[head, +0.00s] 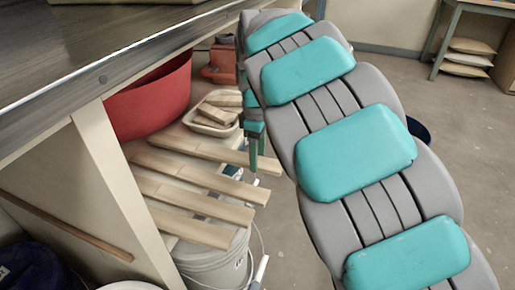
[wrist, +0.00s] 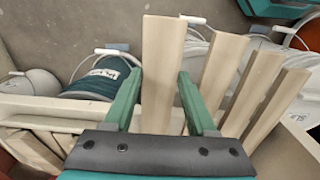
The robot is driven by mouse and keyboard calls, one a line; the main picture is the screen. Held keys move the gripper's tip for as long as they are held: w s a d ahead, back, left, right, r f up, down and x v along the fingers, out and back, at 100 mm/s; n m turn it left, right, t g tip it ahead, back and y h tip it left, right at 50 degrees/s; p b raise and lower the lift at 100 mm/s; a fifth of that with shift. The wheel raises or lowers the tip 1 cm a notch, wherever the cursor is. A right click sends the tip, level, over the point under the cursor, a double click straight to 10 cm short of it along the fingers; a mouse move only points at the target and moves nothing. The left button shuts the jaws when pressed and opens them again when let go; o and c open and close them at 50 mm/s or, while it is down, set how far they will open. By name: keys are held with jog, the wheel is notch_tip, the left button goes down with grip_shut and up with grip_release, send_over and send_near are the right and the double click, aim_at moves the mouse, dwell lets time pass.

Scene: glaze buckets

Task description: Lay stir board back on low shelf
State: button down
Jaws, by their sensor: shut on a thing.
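The stir board is a pale wooden slat (wrist: 163,50) standing between the two green fingers of my gripper (wrist: 159,76) in the wrist view. The gripper is shut on it. In the head view my gripper (head: 254,158) points down beside the low shelf, partly hidden by my arm. The board there appears to be the farthest slat (head: 205,150), reaching toward the gripper. The low shelf (head: 142,150) is under the table. I cannot tell whether the held board touches it.
Several similar slats (head: 198,202) lie side by side, ends overhanging a white bucket (head: 215,265). A red basin (head: 150,100) and a white tray (head: 222,129) of wooden blocks sit behind. The table leg (head: 125,195) stands left. Lidded buckets (wrist: 100,75) stand on the floor.

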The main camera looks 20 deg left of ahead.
jog(key=shift+f, duration=0.8)
jog(key=shift+c, duration=0.6)
grip_release()
jog(key=shift+r, duration=3.9)
